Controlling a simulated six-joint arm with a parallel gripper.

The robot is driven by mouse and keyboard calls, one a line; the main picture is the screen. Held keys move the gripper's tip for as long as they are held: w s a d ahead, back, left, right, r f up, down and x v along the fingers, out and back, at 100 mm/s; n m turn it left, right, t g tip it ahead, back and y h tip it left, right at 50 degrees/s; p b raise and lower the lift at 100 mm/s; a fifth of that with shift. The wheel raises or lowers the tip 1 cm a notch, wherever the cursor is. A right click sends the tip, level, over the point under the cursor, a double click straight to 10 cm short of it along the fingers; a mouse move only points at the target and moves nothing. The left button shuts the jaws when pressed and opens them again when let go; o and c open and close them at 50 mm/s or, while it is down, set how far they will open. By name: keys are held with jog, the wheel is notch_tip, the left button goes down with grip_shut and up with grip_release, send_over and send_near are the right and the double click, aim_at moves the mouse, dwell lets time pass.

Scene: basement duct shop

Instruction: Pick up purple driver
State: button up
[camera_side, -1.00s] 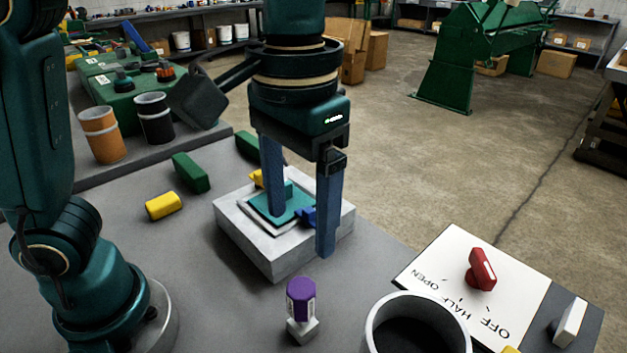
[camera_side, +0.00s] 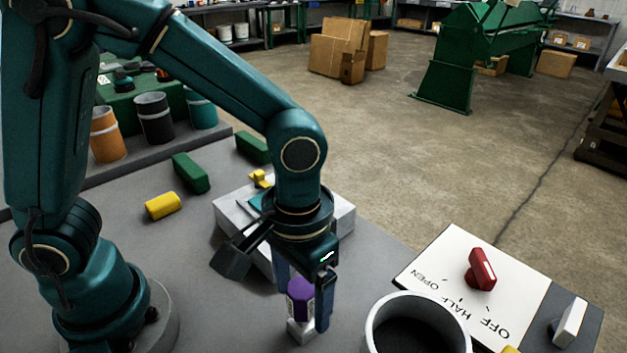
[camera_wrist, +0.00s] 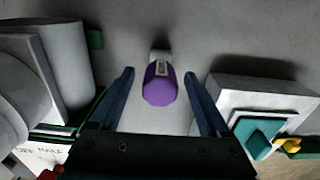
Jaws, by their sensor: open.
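The purple driver (camera_side: 301,297) stands on a small white block (camera_side: 301,331) near the front of the table. In the wrist view the purple driver (camera_wrist: 160,85) shows its purple end between my two blue fingers, with a pale label on its side. My gripper (camera_side: 304,318) is open, pointing down, with one finger on each side of the driver. In the wrist view my gripper (camera_wrist: 160,72) has gaps between both fingers and the driver, so it does not grip it.
A white stepped block (camera_side: 340,222) with teal and yellow pieces stands just behind. A grey cup (camera_side: 375,338) is close on the right, beside a white panel (camera_side: 435,262) with a red knob (camera_side: 481,268). Yellow (camera_side: 163,206) and green (camera_side: 190,172) blocks lie left.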

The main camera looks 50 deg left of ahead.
jog(key=shift+f, duration=1.35)
grip_shut()
jog(key=shift+r, duration=0.15)
jog(key=shift+r, duration=0.55)
jog(key=r, duration=0.1)
jog(key=a+r, duration=0.1)
jog(key=r, duration=0.1)
jog(key=shift+w+r, duration=0.15)
jog(key=shift+r, duration=0.05)
jog(key=w+a+r, duration=0.1)
jog(key=a+r, duration=0.5)
jog(key=a, duration=0.4)
jog(key=shift+a+r, duration=0.15)
jog(key=shift+a, duration=0.15)
